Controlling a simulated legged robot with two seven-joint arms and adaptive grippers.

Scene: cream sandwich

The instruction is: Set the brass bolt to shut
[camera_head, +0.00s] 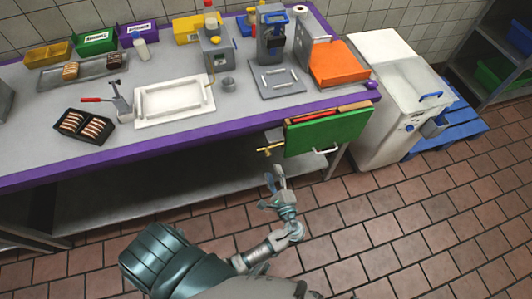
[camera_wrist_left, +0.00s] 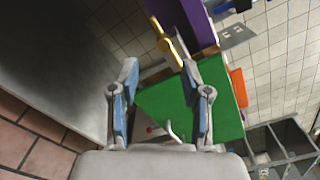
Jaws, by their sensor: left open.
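The brass bolt (camera_head: 270,150) sticks out at the left edge of a green panel (camera_head: 328,132) under the purple counter edge. In the left wrist view the bolt (camera_wrist_left: 165,38) is a yellow rod with a knob, beyond my fingertips and slightly above them. Whether it is shut or drawn back I cannot tell. The green panel (camera_wrist_left: 200,105) has a pale bent handle (camera_head: 326,150). My left gripper (camera_head: 276,174) is open and empty, below and in front of the bolt, apart from it. It also shows in the left wrist view (camera_wrist_left: 160,72). My right gripper is not in view.
The purple-edged counter (camera_head: 190,146) overhangs a lower shelf (camera_head: 160,190). A white tray (camera_head: 172,102), an orange wedge (camera_head: 338,64) and machines stand on top. The tiled floor in front is free.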

